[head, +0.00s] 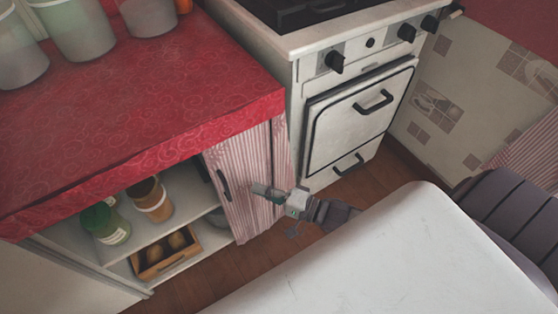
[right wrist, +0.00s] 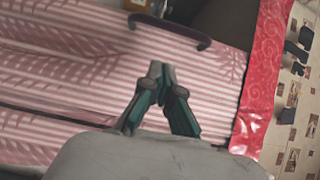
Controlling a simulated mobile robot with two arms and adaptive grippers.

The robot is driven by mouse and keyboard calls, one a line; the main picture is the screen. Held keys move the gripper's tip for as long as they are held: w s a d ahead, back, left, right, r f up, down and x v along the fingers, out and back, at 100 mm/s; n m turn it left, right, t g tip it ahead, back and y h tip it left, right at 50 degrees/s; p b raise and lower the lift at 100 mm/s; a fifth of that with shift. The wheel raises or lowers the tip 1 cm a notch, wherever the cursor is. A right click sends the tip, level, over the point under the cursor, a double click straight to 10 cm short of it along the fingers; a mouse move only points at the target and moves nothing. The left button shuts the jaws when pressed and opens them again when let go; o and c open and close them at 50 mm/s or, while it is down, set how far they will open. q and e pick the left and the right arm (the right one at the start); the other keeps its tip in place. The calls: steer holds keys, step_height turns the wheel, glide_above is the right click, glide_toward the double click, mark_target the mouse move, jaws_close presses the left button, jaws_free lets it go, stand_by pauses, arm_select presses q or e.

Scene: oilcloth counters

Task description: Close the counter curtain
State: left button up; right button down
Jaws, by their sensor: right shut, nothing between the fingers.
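The counter curtain (head: 235,180) is pink and white striped and gathered at the right end of the counter opening, beside the stove. It has a dark handle (head: 223,184) near its left edge. The rest of the opening is uncovered and shows shelves. My right gripper (head: 256,188) is in front of the curtain, to the right of the handle. In the right wrist view the gripper (right wrist: 160,70) is shut and empty, with the striped curtain (right wrist: 70,70) behind it and the handle (right wrist: 168,30) beyond its fingertips. My left gripper is not in view.
The counter has a red patterned oilcloth top (head: 140,105) with several jars at its back. On the shelves are a green-lidded jar (head: 105,224), an orange-brown jar (head: 152,200) and a wooden box (head: 166,252). A white stove (head: 355,115) stands to the right.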

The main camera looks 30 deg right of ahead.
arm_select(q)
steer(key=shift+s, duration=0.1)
arm_select(e)
steer(key=shift+w+a, duration=0.25)
steer(key=shift+a, duration=0.55)
steer(key=shift+w+a, duration=0.3)
steer(key=shift+a, duration=0.45)
steer(key=shift+w+a, duration=0.25)
steer(key=shift+a, duration=0.55)
